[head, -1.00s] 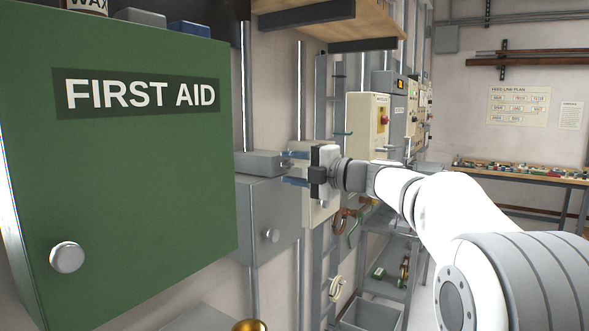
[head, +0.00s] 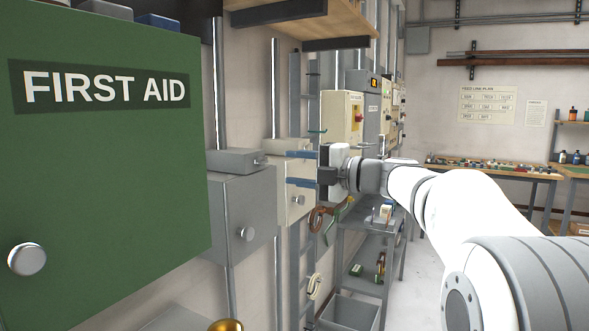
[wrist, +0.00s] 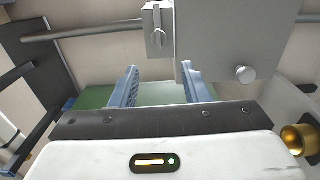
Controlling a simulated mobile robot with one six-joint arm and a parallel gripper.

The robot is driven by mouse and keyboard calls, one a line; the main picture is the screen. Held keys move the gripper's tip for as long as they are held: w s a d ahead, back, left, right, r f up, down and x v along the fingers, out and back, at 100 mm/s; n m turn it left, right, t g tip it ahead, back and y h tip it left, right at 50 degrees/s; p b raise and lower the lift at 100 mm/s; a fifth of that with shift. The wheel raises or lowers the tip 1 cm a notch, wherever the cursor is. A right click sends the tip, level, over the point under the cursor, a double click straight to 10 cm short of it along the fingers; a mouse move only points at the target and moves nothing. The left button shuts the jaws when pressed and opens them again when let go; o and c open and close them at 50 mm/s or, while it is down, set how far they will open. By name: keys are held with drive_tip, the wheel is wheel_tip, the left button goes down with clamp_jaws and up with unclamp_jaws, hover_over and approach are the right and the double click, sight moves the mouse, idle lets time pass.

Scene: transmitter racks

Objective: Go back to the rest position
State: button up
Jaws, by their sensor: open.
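My gripper (head: 300,168) is at the end of my white arm, level in front of the wall boxes in the head view. Its two blue fingers point left, toward a cream box (head: 293,200) with a round knob and a grey box (head: 240,215). In the wrist view the blue fingers of my gripper (wrist: 160,88) stand apart with nothing between them. A green surface shows behind them. I cannot tell whether the fingers touch any box.
A green first aid cabinet (head: 100,150) fills the near left. A wooden shelf (head: 335,25) hangs above. A grey shelf rack (head: 370,250) stands below, beyond the gripper. A workbench (head: 480,170) with small items is at the back. A brass knob (wrist: 299,139) shows in the wrist view.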

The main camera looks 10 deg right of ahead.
drive_tip(key=w+d+m+t+h+p, duration=0.1)
drive_tip(key=d+m+t+h+p, duration=0.1)
drive_tip(key=d+m+t+h, duration=0.85)
drive_tip(key=s+d+f+m+g+h, duration=0.1)
drive_tip(key=s+f+m+g+h, duration=0.5)
drive_tip(key=f+m, duration=0.5)
drive_tip(key=s+a+f+m+g+p, duration=0.1)
drive_tip(key=s+f+m+g, duration=0.3)
drive_tip(key=s+f, duration=0.5)
drive_tip(key=s+a+f+m+g+y+p, duration=0.1)
drive_tip(key=s+a+f+m+g, duration=0.2)
drive_tip(key=s+f+g, duration=0.4)
drive_tip(key=s+f+m, duration=0.1)
drive_tip(key=s+f, duration=0.2)
drive_tip(key=s, duration=0.6)
drive_tip(key=shift+s+a+g, duration=0.2)
drive_tip(key=shift+s+g, duration=0.1)
drive_tip(key=shift+g, duration=0.05)
drive_tip(key=shift+y, duration=0.25)
